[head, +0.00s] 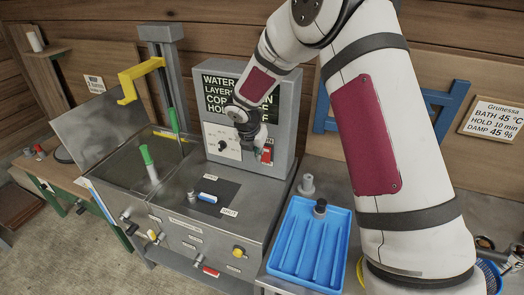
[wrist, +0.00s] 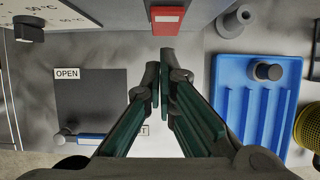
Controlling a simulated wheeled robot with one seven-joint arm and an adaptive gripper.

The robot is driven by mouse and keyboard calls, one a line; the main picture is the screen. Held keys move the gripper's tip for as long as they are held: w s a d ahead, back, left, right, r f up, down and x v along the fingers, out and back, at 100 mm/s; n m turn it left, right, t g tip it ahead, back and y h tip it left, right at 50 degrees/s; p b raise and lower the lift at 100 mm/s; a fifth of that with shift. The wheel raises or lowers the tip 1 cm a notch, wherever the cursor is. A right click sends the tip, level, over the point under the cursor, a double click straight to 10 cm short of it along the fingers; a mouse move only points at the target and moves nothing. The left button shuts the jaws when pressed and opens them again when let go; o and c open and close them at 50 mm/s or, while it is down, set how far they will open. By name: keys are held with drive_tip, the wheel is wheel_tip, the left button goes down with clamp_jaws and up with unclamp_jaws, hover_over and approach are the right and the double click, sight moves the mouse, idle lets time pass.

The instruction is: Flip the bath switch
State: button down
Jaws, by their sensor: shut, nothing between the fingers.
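A red switch (head: 267,155) sits low on the right of the grey control box (head: 285,110).
A dial (head: 222,145) is left of the switch. Below lies a dark plate with a blue-handled lever (head: 207,198) and an OPEN label (wrist: 67,73). A blue ribbed tray (head: 310,245) and a grey cylinder (head: 307,184) stand right. An open steel bath (head: 130,160) is left.

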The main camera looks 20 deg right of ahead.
wheel_tip(320, 180, up, 10)
drive_tip(key=s+b, duration=0.1)
drive_tip(key=shift+a, duration=0.45)
drive_tip(key=shift+s+r, duration=0.1)
drive_tip(key=s+d+r+m, duration=0.2)
drive_tip(key=s+r+m, duration=0.5)
drive_tip(key=s, duration=0.2)
drive_tip(key=s+d+r+m, duration=0.2)
drive_tip(key=s+r+m, duration=0.4)
drive_tip(key=s+m, duration=0.15)
drive_tip(key=s+a+r+m+t+y, duration=0.1)
drive_tip(key=s+m+y, duration=0.1)
drive_tip(key=s+m, duration=1.2)
drive_tip(key=shift+s+r+t+y, duration=0.15)
drive_tip(key=shift+s+t+y, duration=0.25)
drive_tip(key=shift+s, duration=2.3)
